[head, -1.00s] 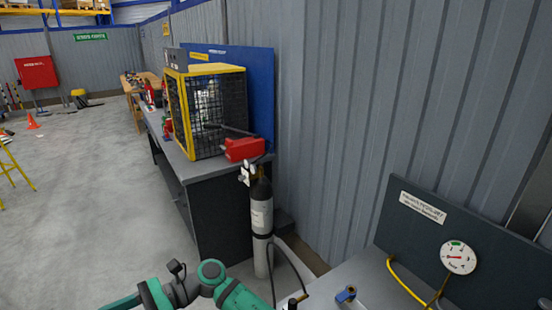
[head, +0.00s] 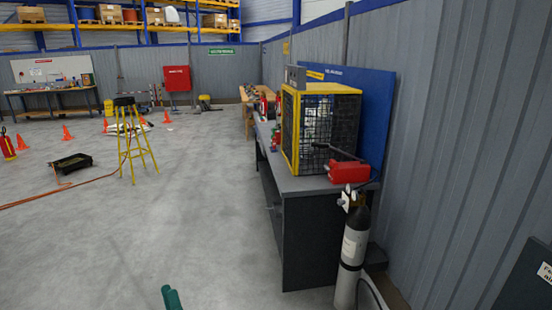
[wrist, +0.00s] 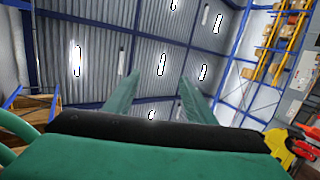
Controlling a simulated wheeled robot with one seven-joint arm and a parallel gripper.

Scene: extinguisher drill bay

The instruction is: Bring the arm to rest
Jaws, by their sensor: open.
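My gripper (wrist: 158,95) shows in the wrist view with its two green fingers apart and nothing between them. It points up toward the hall ceiling with its lit lamps. In the head view only a small green piece of my arm (head: 171,298) shows at the bottom edge. The gripper itself cannot be made out there.
A grey bench (head: 300,185) with a yellow-framed mesh cage (head: 320,130) stands right of centre. A grey gas cylinder (head: 352,255) stands at its near end. A yellow stool (head: 132,150), a black tray (head: 72,163) and orange cones stand left. The middle floor is clear.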

